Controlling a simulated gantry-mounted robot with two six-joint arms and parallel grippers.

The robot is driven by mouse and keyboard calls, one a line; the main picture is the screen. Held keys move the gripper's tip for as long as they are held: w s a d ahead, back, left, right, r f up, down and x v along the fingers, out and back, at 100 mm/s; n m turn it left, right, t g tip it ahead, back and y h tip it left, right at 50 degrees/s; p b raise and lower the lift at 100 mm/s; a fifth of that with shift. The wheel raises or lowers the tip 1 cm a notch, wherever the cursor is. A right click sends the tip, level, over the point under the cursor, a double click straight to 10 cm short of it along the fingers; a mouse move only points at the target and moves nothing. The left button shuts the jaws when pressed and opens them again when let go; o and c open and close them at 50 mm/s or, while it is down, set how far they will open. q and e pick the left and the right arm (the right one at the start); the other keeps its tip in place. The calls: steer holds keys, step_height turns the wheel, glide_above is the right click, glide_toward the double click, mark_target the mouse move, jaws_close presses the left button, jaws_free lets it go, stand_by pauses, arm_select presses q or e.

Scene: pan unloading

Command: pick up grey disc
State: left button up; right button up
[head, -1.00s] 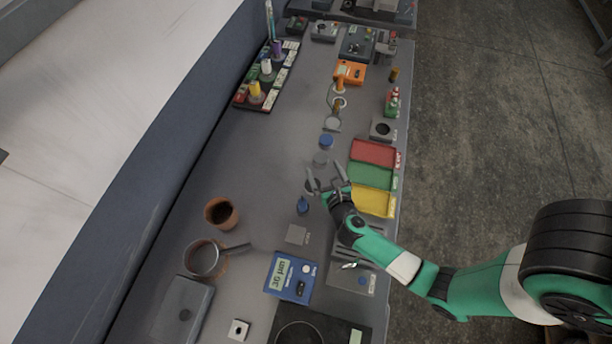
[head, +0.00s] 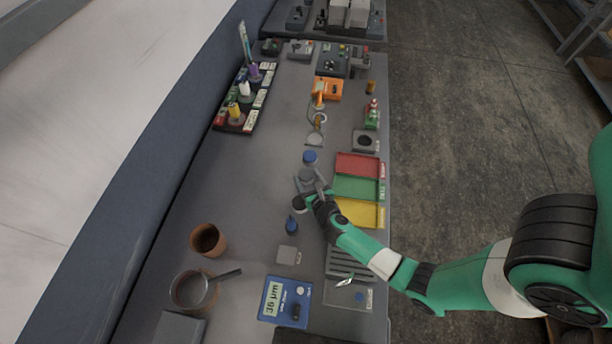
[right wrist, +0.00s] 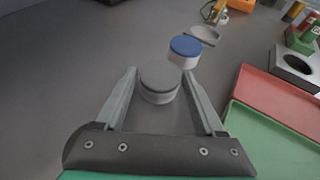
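The grey disc (right wrist: 159,78) is a short round piece with a darker grey top and a lighter side. In the right wrist view it sits between the two spread fingers of my right gripper (right wrist: 160,88), with gaps visible on both sides. In the head view the grey disc (head: 306,174) stands on the bench just beyond my right gripper (head: 309,184), whose fingers partly hide it. My right gripper is open and empty. My left gripper is not in view.
A blue-topped disc (right wrist: 185,50) stands just beyond the grey one. Red (head: 358,165), green (head: 352,187) and yellow (head: 358,212) trays lie to the right.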

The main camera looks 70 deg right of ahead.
mark_target(311, 177)
jaws_close()
steer(key=shift+r, duration=0.1)
steer(key=shift+r+p, duration=0.3)
steer(key=r+p, duration=0.2)
steer(key=r, duration=0.1)
steer(key=r+p, duration=0.1)
steer(key=shift+s+d+r, duration=0.15)
steer(key=shift+s+d, duration=0.15)
steer(key=shift+s, duration=0.1)
steer(key=s+d+r+p, duration=0.8)
steer(key=s+p, duration=0.1)
steer(key=p, duration=1.1)
steer(key=shift+s+d, duration=0.25)
steer(key=shift+s, duration=0.1)
